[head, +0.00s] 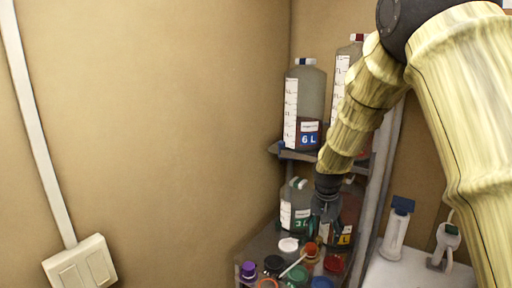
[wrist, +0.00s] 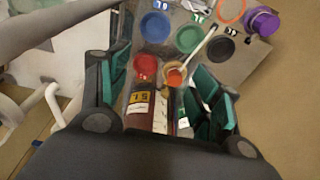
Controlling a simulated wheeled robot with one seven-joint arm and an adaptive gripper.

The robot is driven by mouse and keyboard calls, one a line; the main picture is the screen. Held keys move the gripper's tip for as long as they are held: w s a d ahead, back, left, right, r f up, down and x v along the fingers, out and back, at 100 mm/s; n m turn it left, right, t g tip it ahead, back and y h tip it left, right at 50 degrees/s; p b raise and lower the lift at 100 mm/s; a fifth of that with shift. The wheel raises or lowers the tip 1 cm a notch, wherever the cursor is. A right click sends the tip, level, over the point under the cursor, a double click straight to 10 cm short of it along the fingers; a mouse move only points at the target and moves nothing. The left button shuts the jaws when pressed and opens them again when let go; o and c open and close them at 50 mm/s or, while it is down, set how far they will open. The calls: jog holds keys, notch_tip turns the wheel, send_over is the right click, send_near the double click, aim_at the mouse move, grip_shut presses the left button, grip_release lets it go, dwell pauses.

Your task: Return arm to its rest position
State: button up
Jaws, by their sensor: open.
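My arm reaches down from the upper right in the head view. My gripper (head: 325,215) hangs in front of the shelf's lower level, above several small lidded containers. In the wrist view my gripper (wrist: 162,85) is open, with its green-padded fingers spread apart. Between and below them show a bottle with a yellow label (wrist: 139,105), a red lid (wrist: 145,67) and an orange-topped container (wrist: 174,74) with a light stick leaning from it. I cannot tell whether the fingers touch any of these.
A jug marked 6 L (head: 304,105) stands on the upper shelf beside another tall jug (head: 345,62). A jug marked 3 L (head: 294,205) stands below, left of my gripper. A white counter with a blue-topped item (head: 397,228) is at right.

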jog(key=s+f+n+b, duration=0.1)
jog(key=s+f+b, duration=0.1)
jog(key=s+f, duration=0.65)
jog(key=s+d+f+n+g+b, duration=0.1)
jog(key=s+f+b, duration=0.15)
jog(key=f, duration=1.15)
jog(key=s+f+n+b, duration=0.1)
jog(key=s+f, duration=0.5)
jog(key=f, duration=0.5)
jog(key=s+f+n+b, duration=0.1)
jog(key=s+f+b, duration=0.1)
jog(key=s+f, duration=0.3)
jog(key=s+f+n+b, duration=0.1)
jog(key=s+f, duration=0.5)
jog(key=s, duration=0.8)
jog(key=s+f+n+y+b, duration=0.1)
jog(key=s+f+b, duration=0.2)
jog(key=s+f, duration=0.3)
jog(key=s, duration=0.4)
jog(key=shift+s+g+b, duration=0.25)
jog(key=shift+g+b, duration=0.05)
jog(key=shift+b, duration=0.05)
